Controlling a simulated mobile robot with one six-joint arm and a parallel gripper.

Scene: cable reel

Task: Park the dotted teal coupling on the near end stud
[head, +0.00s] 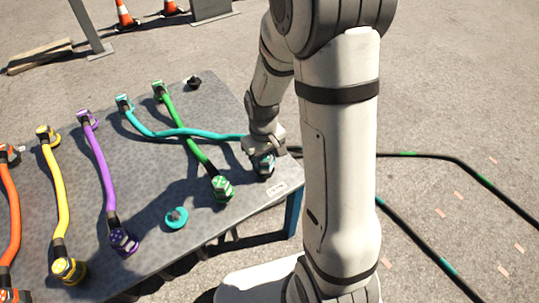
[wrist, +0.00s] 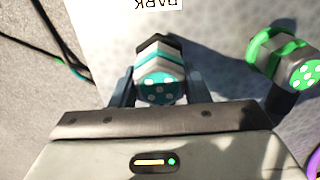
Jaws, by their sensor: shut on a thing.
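The dotted teal coupling, with white dots on its teal face, is held by my gripper in the head view (head: 264,166); it also shows in the wrist view (wrist: 157,82). My gripper (head: 263,152) is shut on it near the right corner of the table, and its fingers (wrist: 155,88) flank the coupling. The teal cable (head: 200,134) runs from its far coupling (head: 124,103) across the green cable to my gripper. A white label reading PARK (wrist: 155,3) lies by the held coupling, also seen in the head view (head: 278,190). I see no near end stud; it may be hidden.
A dotted green coupling (head: 222,188) lies left of my gripper, also in the wrist view (wrist: 285,58). A teal round socket (head: 176,217) stands empty at the front. Purple (head: 99,170), yellow (head: 61,200) and orange cables lie farther left. A dark stud (head: 192,82) stands at the back edge.

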